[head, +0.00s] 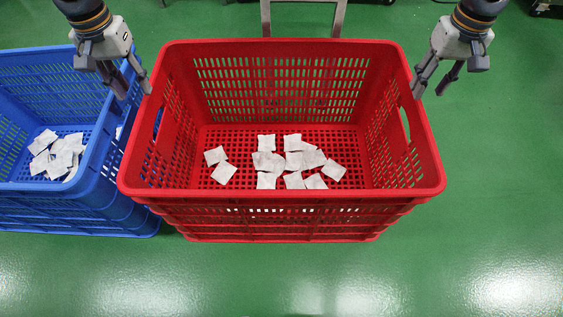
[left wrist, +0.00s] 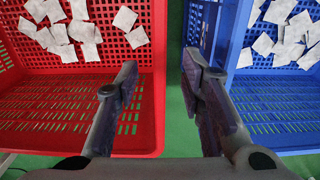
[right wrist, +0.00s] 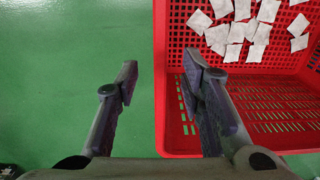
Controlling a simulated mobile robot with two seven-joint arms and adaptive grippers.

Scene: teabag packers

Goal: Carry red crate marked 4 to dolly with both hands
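The red crate (head: 285,195) stands in the middle of the head view with several white teabags (head: 265,160) on its floor. Its mark is not visible. It has a handle slot in each side wall. My left gripper (head: 131,88) is open at the crate's left rim. In the left wrist view the red wall (left wrist: 160,60) shows between the spread fingers. My right gripper (head: 429,91) is open at the right rim, and the red wall (right wrist: 160,60) shows between its fingers too. Neither gripper is closed on the crate. I cannot identify the dolly.
A blue crate (head: 80,210) with several teabags (head: 57,155) stands close beside the red crate on the left, leaving a narrow gap. A pale metal frame (head: 337,18) stands at the top edge behind the red crate. The green floor is clear in front and to the right.

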